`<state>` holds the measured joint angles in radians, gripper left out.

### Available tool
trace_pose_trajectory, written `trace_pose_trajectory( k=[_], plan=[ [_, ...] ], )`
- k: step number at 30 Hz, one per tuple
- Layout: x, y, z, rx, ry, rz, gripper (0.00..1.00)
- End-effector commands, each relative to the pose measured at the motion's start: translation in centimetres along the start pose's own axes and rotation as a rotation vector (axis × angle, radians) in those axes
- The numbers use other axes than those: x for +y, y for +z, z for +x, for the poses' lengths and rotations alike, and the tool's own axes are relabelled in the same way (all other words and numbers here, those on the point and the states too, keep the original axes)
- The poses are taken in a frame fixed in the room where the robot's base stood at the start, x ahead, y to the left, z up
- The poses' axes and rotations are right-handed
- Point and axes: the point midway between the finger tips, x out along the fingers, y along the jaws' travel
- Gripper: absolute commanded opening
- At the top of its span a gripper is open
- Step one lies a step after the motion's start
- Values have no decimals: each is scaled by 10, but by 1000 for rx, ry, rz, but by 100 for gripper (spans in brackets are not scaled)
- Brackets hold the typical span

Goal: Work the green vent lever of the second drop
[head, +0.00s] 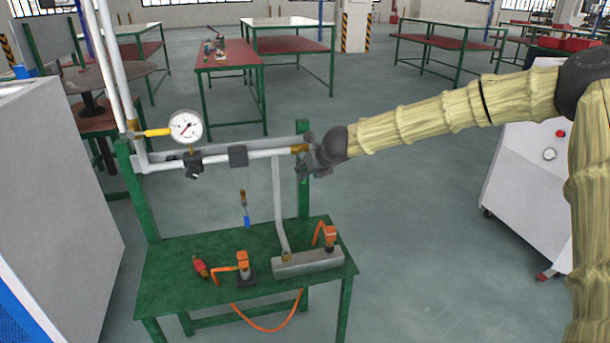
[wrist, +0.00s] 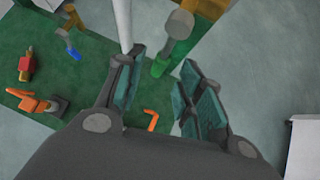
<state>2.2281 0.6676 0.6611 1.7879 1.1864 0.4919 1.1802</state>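My gripper (wrist: 162,63) is open, with one finger on each side of the lever's tip in the picture. I see no clear contact, and the depth between fingers and lever is hard to judge. In the head view my gripper (head: 308,160) is at the right end of the horizontal pipe (head: 265,153) and hides the lever there. A similar drop with a blue tip (head: 247,221) hangs to the left.
A pressure gauge (head: 186,126) and yellow handle (head: 156,132) sit on the pipe's left. The green bench (head: 190,255) below holds orange-handled fittings (head: 243,262), a red item (head: 200,266) and a grey block (head: 308,262). A green post (head: 303,200) stands beside my gripper.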

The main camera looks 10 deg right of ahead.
Motion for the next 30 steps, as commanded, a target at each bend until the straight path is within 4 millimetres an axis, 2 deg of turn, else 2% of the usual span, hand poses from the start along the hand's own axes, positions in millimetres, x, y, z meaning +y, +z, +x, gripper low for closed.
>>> trace_pose_trajectory(
  k=[6,12,18,30],
  plan=[
    [0,0,-36,-1,0,1,37],
    [-1,0,-59,-1,0,1,37],
    [0,0,-71,0,0,1,37],
    [0,0,-72,0,0,1,37]
  ],
)
